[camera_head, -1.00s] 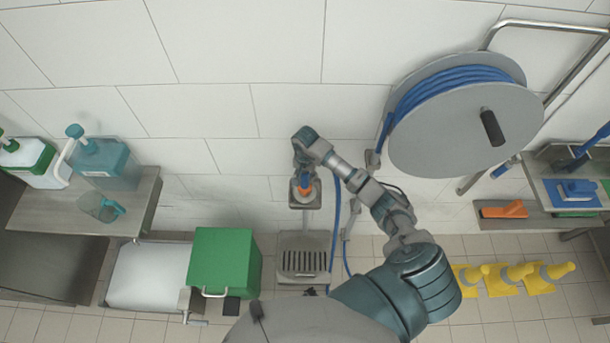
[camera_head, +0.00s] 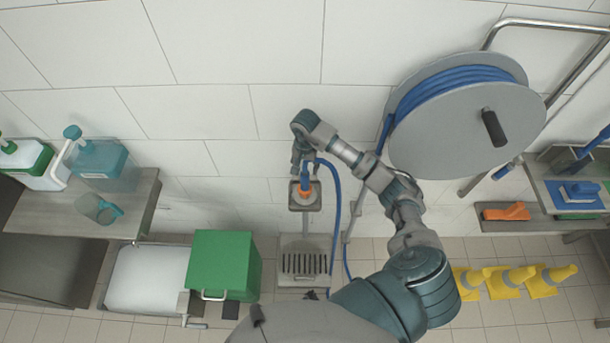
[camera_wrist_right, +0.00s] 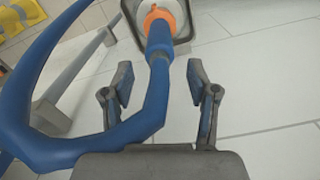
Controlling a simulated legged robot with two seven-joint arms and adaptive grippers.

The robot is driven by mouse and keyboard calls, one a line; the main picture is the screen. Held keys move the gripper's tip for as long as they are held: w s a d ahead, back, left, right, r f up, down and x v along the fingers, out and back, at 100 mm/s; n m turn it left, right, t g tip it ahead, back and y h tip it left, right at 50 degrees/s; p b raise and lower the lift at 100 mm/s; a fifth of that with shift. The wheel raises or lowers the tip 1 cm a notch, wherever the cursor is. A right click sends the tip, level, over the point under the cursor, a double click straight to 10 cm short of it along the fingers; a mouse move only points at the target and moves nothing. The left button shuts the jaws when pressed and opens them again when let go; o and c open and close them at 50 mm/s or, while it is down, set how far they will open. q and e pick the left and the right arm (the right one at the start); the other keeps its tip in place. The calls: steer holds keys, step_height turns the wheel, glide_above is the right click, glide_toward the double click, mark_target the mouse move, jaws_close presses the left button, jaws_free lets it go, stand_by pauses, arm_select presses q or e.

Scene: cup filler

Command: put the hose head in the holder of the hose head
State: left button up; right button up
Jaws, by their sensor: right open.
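The hose head (camera_head: 305,184), blue with an orange end, sits with its orange end within the square grey holder (camera_head: 303,208) near the wall. In the right wrist view, the orange part (camera_wrist_right: 163,15) lies inside the holder's frame (camera_wrist_right: 184,30); how deep it sits is unclear. My right gripper (camera_head: 304,170) is open by the blue end of the hose head. In the right wrist view its two fingers (camera_wrist_right: 159,82) stand apart on either side of the blue hose, with gaps on both sides. My left gripper is not in view.
The blue hose (camera_head: 337,210) loops down right of the holder. A hose reel (camera_head: 450,130) is on the wall at right. A slotted grey stand (camera_head: 303,262) is below the holder, with a green box (camera_head: 222,262) left of it.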

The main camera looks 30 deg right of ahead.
steer(key=shift+d+r, duration=0.1)
steer(key=shift+r, duration=2.2)
